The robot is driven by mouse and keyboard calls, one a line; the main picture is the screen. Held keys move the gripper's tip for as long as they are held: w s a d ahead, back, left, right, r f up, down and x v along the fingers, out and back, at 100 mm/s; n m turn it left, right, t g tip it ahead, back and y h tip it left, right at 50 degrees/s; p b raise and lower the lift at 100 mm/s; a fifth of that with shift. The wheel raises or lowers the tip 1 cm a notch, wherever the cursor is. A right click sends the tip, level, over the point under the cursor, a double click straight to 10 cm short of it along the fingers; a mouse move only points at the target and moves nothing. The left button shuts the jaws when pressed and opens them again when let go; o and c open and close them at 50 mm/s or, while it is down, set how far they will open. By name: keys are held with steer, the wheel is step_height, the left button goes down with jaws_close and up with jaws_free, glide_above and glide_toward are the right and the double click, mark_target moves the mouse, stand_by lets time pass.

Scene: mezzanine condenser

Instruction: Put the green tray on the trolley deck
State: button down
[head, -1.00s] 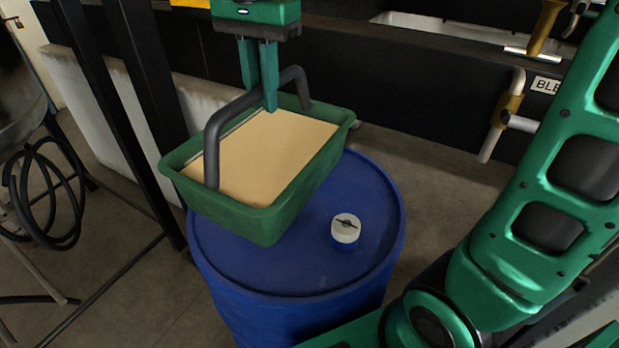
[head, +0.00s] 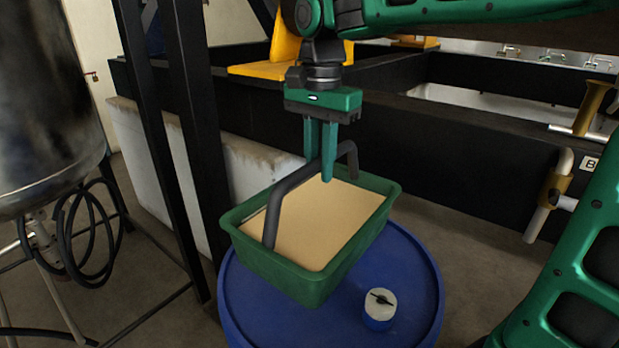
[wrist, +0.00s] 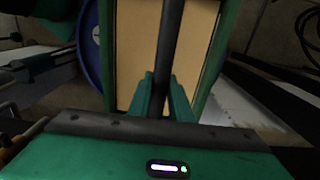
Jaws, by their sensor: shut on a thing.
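The green tray (head: 312,280) holds a flat tan fill and has a dark arched handle (head: 284,198) over it. My gripper (head: 322,176) is above the tray and shut on the handle. In the wrist view the handle (wrist: 170,50) runs between the two green fingers (wrist: 165,95). The tray is over the left and back part of the blue drum's top; I cannot tell for sure whether its base touches the drum. No trolley deck is plainly in view.
The blue drum (head: 400,300) has a white-capped bung (head: 380,305) near the tray. Dark upright posts (head: 195,120) and a pale block (head: 150,160) stand to the left. A black trough wall with a pipe handle (head: 548,200) is to the right. A coiled hose (head: 90,230) hangs at far left.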

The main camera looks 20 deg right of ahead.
steer(key=w+d+f, duration=0.2)
steer(key=d+f, duration=0.6)
steer(key=shift+w+f, duration=0.35)
steer(key=shift+f, duration=0.05)
stand_by(0.3)
steer(key=c, duration=1.6)
jaws_free()
steer(key=shift+f, duration=0.1)
step_height(320, 180, up, 12)
steer(key=shift+s, duration=0.15)
